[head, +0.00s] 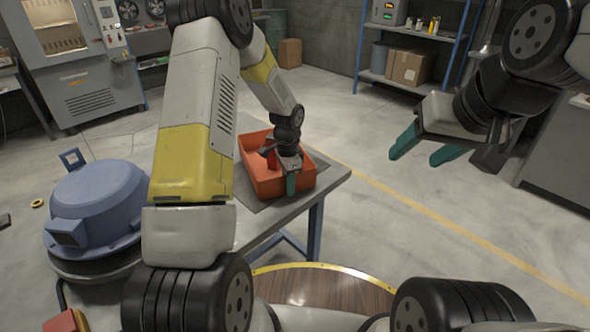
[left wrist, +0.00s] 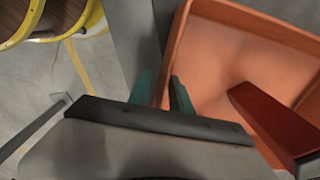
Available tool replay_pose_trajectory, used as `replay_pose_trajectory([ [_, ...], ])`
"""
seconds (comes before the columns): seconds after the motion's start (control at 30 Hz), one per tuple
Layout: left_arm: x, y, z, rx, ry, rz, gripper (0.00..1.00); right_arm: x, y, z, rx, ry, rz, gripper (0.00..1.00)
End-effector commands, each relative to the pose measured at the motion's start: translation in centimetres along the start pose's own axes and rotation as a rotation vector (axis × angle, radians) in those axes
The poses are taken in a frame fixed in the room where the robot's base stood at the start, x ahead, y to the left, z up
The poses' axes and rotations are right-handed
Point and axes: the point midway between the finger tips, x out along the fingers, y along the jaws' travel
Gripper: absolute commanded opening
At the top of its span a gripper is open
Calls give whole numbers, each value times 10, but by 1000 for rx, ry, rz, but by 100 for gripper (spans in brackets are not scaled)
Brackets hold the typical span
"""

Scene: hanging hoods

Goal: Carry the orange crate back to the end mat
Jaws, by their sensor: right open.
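The orange crate (head: 249,172) stands on a dark mat on the grey table (head: 330,172). My left gripper (head: 282,172) points down at the crate's near right wall. In the left wrist view its teal fingers (left wrist: 162,92) lie on either side of the wall of the crate (left wrist: 215,60), one outside and one inside. Whether they press on the wall cannot be told. A dark red object (left wrist: 272,120) lies inside the crate, partly hidden. My right gripper (head: 425,150) is open and empty, to the right of the table and clear of it.
A blue domed machine casing (head: 100,200) stands left of the table, partly behind my left arm. A round wooden top with a yellow rim (head: 325,285) is at the front. A blue shelf with cardboard boxes (head: 410,66) stands at the back. The floor right of the table is clear.

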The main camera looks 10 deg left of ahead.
Motion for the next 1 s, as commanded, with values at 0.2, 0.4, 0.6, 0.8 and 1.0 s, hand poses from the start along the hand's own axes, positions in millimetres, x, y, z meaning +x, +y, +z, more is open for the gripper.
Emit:
replay_pose_trajectory([
  [0.2, -6, 0, 0, 0, 1, -2, 25, 0, 0, 0, 0, 0, 0, 58],
  [0.4, -41, -1, -1, -1, 4, -5, 25, 0, 0, 0, 0, 0, 0, 58],
  [0.6, -84, -1, 0, 0, 3, -3, 25, 0, 0, 0, 0, 0, 0, 58],
  [0.8, -114, -1, 0, -1, 2, -3, 25, 0, 0, 0, 0, 0, 0, 58],
  [1.0, -139, 4, 4, -30, 12, -18, 25, 0, 0, 0, 0, 0, 0, 58],
])
